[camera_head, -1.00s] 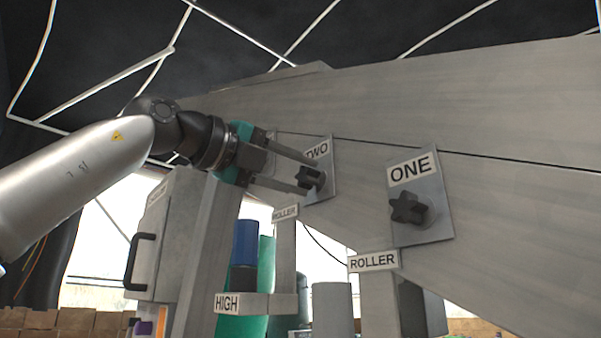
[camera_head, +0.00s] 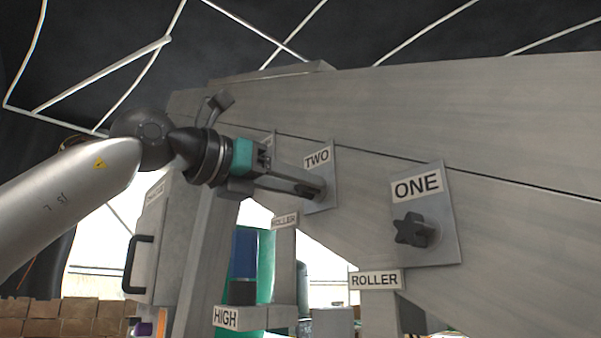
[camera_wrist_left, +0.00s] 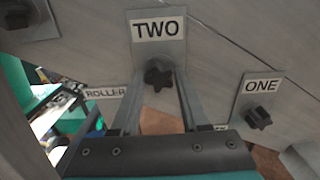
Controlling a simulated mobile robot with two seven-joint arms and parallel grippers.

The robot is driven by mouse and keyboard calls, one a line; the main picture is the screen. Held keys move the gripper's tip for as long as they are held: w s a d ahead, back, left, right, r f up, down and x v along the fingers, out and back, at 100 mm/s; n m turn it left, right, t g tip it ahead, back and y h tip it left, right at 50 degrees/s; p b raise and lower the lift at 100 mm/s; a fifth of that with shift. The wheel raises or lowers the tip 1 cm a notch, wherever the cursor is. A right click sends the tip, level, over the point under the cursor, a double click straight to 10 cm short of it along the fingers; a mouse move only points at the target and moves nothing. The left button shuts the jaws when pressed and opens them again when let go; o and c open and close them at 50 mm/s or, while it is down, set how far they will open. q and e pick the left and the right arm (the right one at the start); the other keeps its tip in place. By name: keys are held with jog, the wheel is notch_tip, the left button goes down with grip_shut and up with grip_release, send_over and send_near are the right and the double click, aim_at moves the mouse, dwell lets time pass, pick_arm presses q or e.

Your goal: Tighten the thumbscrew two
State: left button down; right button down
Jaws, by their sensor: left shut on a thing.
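Thumbscrew two is a dark star-shaped knob on a grey plate labelled TWO (camera_head: 318,160). In the left wrist view the knob (camera_wrist_left: 158,75) sits between the fingertips, under the TWO label (camera_wrist_left: 158,27). My left gripper (camera_head: 312,190) reaches in from the left and is shut on the knob, its fingers largely hiding it in the head view. Thumbscrew one (camera_head: 413,230) is a similar dark knob on the plate labelled ONE, to the right. It also shows in the left wrist view (camera_wrist_left: 257,118). My right gripper is not in view.
A large grey machine panel (camera_head: 450,110) fills the right side. Labels ROLLER (camera_head: 375,280) and HIGH (camera_head: 226,318) mark brackets below. A grey cabinet with a black handle (camera_head: 138,263) stands at the left. Another dark knob (camera_wrist_left: 18,15) is at the wrist view's upper left.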

pick_arm(q)
jog(key=m+p, duration=0.5)
jog(key=m, duration=0.8)
jog(key=shift+f, duration=0.1)
jog(key=shift+c, duration=2.2)
grip_release()
jog(key=shift+s+a, duration=0.1)
jog(key=shift+a, duration=0.05)
jog(key=shift+b+v, duration=0.75)
jog(key=shift+v, duration=1.2)
